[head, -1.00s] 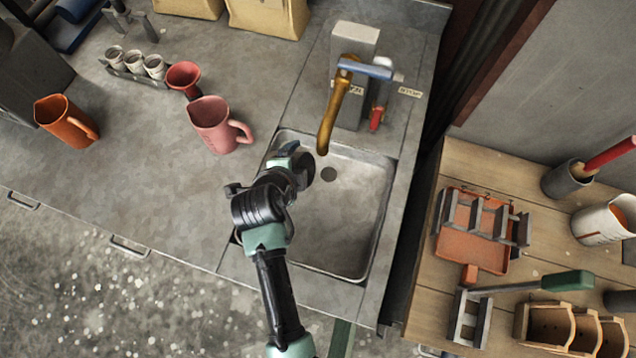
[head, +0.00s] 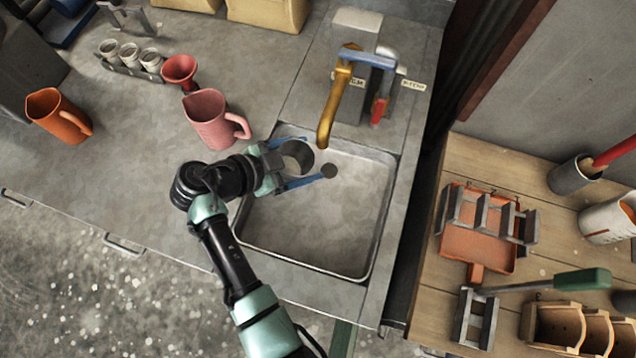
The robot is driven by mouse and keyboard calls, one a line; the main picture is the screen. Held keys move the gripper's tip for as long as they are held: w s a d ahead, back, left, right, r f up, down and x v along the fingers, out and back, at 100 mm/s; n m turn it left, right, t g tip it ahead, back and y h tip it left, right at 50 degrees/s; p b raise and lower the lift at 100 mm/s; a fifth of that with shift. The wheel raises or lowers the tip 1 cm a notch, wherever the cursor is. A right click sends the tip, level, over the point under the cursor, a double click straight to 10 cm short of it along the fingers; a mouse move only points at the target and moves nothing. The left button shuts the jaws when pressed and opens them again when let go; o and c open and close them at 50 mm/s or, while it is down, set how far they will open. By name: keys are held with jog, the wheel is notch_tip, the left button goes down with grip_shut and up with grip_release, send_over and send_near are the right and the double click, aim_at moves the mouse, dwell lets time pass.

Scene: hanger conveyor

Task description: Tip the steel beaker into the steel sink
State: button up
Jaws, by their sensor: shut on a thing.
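The steel beaker (head: 297,157) is a small dark grey cylinder held over the back left part of the steel sink (head: 375,235). My gripper (head: 306,164) is shut on it, with one blue finger on its far side and one on its near side. The beaker's round mouth shows to the camera, so it looks close to upright; its exact tilt and contents cannot be told.
A brass tap (head: 333,105) with blue and red handles reaches over the sink's back edge. A pink jug (head: 212,120), a red funnel (head: 180,70) and an orange jug (head: 58,115) stand left on the counter. A wooden bench (head: 545,270) with racks is at right.

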aim_at(311, 155)
jog(key=shift+d+h, duration=0.15)
jog(key=shift+h, duration=0.25)
jog(key=shift+s+d+f+n+h+b, duration=0.1)
jog(key=shift+d+f+n+h+b, duration=0.35)
jog(key=shift+b, duration=0.65)
jog(key=shift+s+r+n+h+b, duration=0.1)
jog(key=shift+r+n+h+b, duration=0.1)
jog(key=shift+n+h+b, duration=0.25)
jog(key=shift+r, duration=0.15)
jog(key=shift+r+p, duration=0.95)
jog(key=shift+r, duration=0.6)
